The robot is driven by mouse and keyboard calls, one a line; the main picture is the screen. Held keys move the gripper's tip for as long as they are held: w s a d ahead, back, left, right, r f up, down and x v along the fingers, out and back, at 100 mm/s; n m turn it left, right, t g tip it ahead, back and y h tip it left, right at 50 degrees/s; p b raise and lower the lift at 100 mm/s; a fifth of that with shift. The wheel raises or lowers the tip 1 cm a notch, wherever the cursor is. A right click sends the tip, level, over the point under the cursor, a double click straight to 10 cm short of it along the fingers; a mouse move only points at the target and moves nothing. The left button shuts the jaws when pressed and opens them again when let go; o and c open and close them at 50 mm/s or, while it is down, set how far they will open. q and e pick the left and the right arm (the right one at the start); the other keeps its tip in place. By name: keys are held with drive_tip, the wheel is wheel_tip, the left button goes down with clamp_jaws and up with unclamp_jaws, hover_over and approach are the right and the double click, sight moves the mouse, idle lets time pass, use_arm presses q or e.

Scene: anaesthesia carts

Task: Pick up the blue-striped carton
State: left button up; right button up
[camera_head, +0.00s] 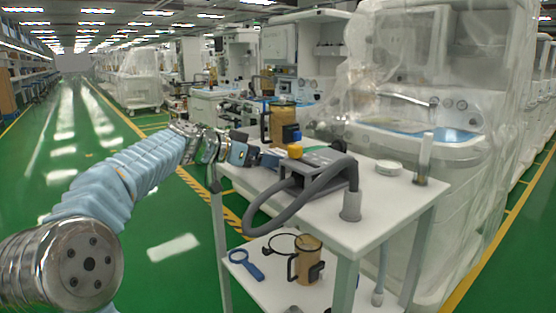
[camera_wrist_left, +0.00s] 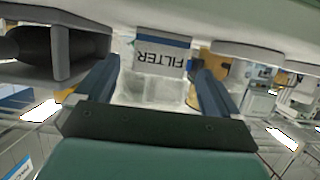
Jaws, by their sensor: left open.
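The blue-striped carton (camera_wrist_left: 160,58) shows in the left wrist view as a white box with a blue stripe and the word FILTER upside down. It lies between the two fingers of my left gripper (camera_wrist_left: 154,70), which is open. I cannot tell whether either finger touches it. In the head view my left gripper (camera_head: 252,154) is at the left end of the white cart top (camera_head: 385,208), and the carton is mostly hidden there behind the gripper. My right gripper is in neither view.
A grey device with a thick hose (camera_head: 290,205) stands right beside the gripper. An amber jar (camera_head: 283,122) stands behind it. A white roll (camera_head: 389,168) and a clear cylinder (camera_head: 423,160) are farther right. The lower shelf holds another amber jar (camera_head: 308,258) and a blue-handled object (camera_head: 245,264).

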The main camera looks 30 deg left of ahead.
sight(277, 151)
use_arm(q)
drive_tip(key=p+x, duration=0.1)
drive_tip(key=x, duration=0.4)
drive_tip(key=shift+d+f, duration=0.15)
drive_tip(key=shift+f, duration=0.1)
drive_tip(key=c, duration=1.2)
drive_tip(key=shift+o, duration=0.2)
drive_tip(key=shift+r, duration=0.1)
